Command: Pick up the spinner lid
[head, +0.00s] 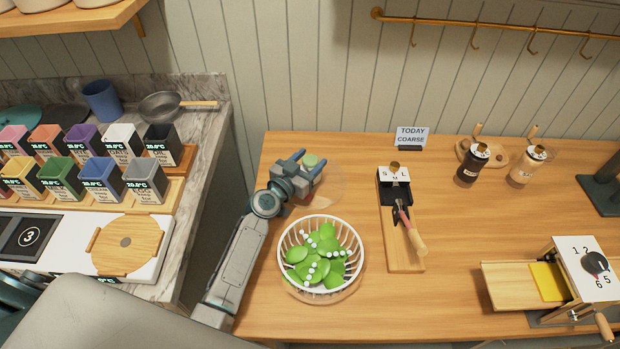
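The spinner lid (329,187) is a clear, faint disc with a green knob (311,160), near the back left of the wooden table. My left gripper (308,161) is at the lid, with its two blue fingers apart on either side of the knob. Gaps seem to show between fingers and knob, so it looks open. Part of the lid is hidden under the gripper. The white slotted spinner basket (288,240) stands in front of the lid, holding green leaves with white dots. My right gripper is not in view.
A wooden board (403,255) with a black tray and a wood-handled tool lies right of the basket. A "TODAY COARSE" sign (411,137) stands behind it. Two grinders (473,165) and a slicer box (585,272) are further right. Bare table lies between them.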

